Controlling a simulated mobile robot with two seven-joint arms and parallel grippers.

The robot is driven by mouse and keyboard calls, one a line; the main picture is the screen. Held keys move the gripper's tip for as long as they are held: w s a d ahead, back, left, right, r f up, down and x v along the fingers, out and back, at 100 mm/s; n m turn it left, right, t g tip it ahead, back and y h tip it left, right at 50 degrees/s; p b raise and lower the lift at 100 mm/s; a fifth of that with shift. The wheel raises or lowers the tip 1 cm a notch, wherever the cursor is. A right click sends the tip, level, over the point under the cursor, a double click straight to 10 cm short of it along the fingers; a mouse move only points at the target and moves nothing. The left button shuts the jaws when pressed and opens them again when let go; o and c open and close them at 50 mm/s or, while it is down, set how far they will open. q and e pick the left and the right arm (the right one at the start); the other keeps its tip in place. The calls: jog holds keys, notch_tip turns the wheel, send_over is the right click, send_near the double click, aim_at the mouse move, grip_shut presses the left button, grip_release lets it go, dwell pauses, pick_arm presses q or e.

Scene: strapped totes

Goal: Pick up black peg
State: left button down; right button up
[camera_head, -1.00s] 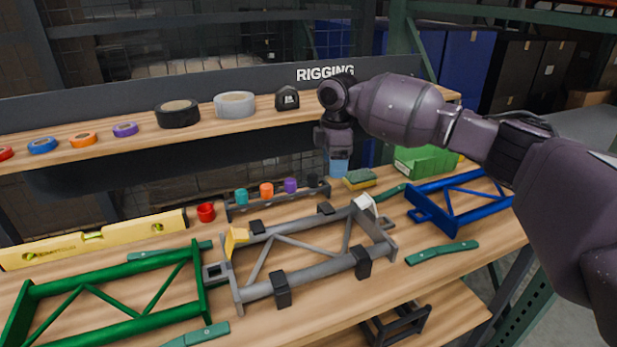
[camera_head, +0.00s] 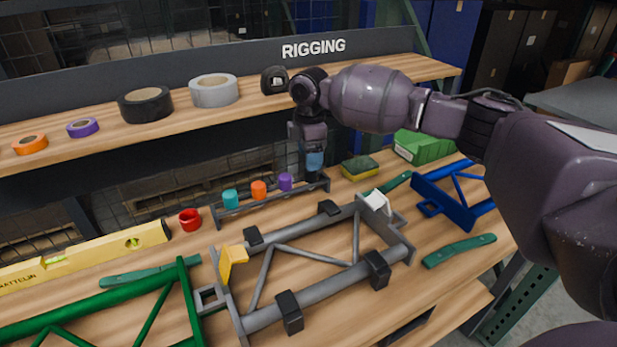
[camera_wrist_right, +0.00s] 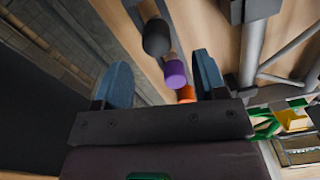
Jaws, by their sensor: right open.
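The black peg (camera_wrist_right: 156,38) shows in the right wrist view, ahead of my open fingers and slightly left of the middle of the gap. The purple peg (camera_wrist_right: 175,74) and orange peg (camera_wrist_right: 186,94) line up behind it. In the head view my right gripper (camera_head: 314,162) points down over the right end of the grey peg rack (camera_head: 245,208) and mostly hides the black peg. Its blue-tipped fingers also show in the wrist view (camera_wrist_right: 163,78), apart with nothing gripped. The teal (camera_head: 230,199), orange (camera_head: 258,190) and purple (camera_head: 285,182) pegs stand in the rack. My left gripper is out of view.
A grey frame (camera_head: 310,290) with black clamps lies in front of the rack. A red cup (camera_head: 190,220) and yellow level (camera_head: 90,254) are left; a sponge (camera_head: 360,167) and green bin (camera_head: 424,147) are right. A shelf (camera_head: 60,148) with tape rolls runs behind.

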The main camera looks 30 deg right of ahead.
aim_at(310, 179)
jog(key=f, duration=0.2)
jog(key=f+b, duration=0.1)
jog(key=f, duration=0.2)
jog(key=shift+w+d+f, duration=0.15)
jog(key=shift+d+f, duration=0.05)
jog(key=shift+f, duration=0.15)
jog(key=shift+r, duration=0.1)
jog(key=shift+c, duration=0.4)
jog(key=c, duration=1)
